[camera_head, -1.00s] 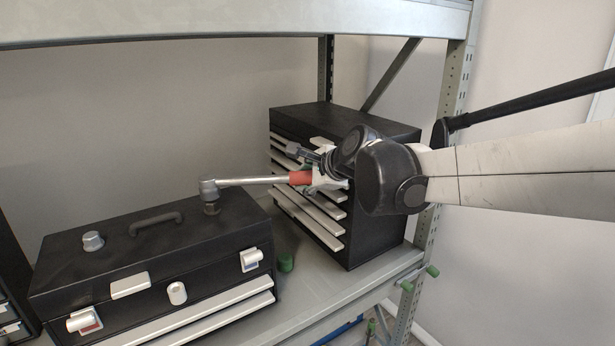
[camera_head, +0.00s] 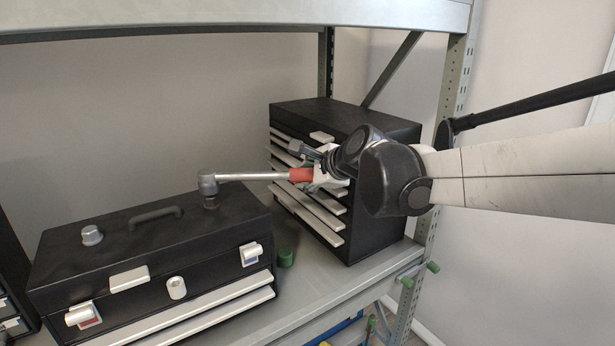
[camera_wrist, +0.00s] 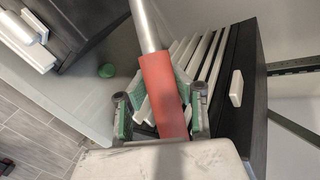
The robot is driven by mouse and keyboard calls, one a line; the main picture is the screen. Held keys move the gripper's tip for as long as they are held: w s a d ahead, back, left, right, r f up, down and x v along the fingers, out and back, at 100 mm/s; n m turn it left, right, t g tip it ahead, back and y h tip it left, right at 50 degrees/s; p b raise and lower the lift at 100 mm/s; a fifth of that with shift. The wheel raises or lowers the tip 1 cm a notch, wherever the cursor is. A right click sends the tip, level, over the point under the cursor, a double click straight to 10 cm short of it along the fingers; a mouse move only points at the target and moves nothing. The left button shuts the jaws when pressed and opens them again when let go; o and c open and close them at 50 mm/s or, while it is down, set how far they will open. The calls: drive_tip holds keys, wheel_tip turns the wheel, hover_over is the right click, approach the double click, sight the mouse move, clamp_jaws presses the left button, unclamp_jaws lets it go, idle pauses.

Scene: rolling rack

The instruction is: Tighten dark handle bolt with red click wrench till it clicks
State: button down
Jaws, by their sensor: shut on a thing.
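The red click wrench has a grey head (camera_head: 207,182), a metal shaft (camera_head: 250,177) and a red grip (camera_head: 301,174). Its head sits over a dark bolt (camera_head: 210,203) at the right end of the carry handle (camera_head: 155,217) on the black toolbox; most of the bolt is hidden under the head. My gripper (camera_head: 322,172) is shut on the red grip. The wrist view shows the red grip (camera_wrist: 163,95) between my green-padded fingers (camera_wrist: 160,108); the wrench head is out of that view.
A lighter grey bolt (camera_head: 92,235) stands at the handle's left end. A black drawer cabinet (camera_head: 385,215) stands close behind my gripper. A small green cylinder (camera_head: 286,257) is on the shelf (camera_head: 320,285) between the boxes. The upper shelf beam (camera_head: 230,18) and rack post (camera_head: 447,105) bound the space.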

drive_tip(key=shift+f+b, duration=1.2)
drive_tip(key=shift+f, duration=0.3)
drive_tip(key=shift+s, duration=0.2)
drive_tip(key=shift+s+m+t+h, duration=0.25)
drive_tip(key=shift+s+m+h, duration=0.2)
drive_tip(key=shift+s, duration=0.4)
drive_tip(key=shift+s+m+t+h, duration=0.25)
drive_tip(key=shift+s+m+h, duration=0.15)
drive_tip(key=shift+s, duration=0.4)
drive_tip(key=shift+s+a, duration=0.1)
drive_tip(key=shift+s, duration=0.1)
drive_tip(key=shift+s+a+m+t+h+p, duration=0.2)
drive_tip(key=shift+s+m+h, duration=0.25)
drive_tip(key=shift+s, duration=0.25)
drive_tip(key=shift+s+a+m+t+h+p, duration=0.1)
drive_tip(key=shift+s+m+h+p, duration=0.1)
drive_tip(key=shift+s+m+h, duration=0.35)
drive_tip(key=shift+s, duration=0.5)
drive_tip(key=shift+s+a+m+h, duration=0.25)
drive_tip(key=shift+s+m+h, duration=0.1)
drive_tip(key=shift+s, duration=0.3)
drive_tip(key=shift+s, duration=0.2)
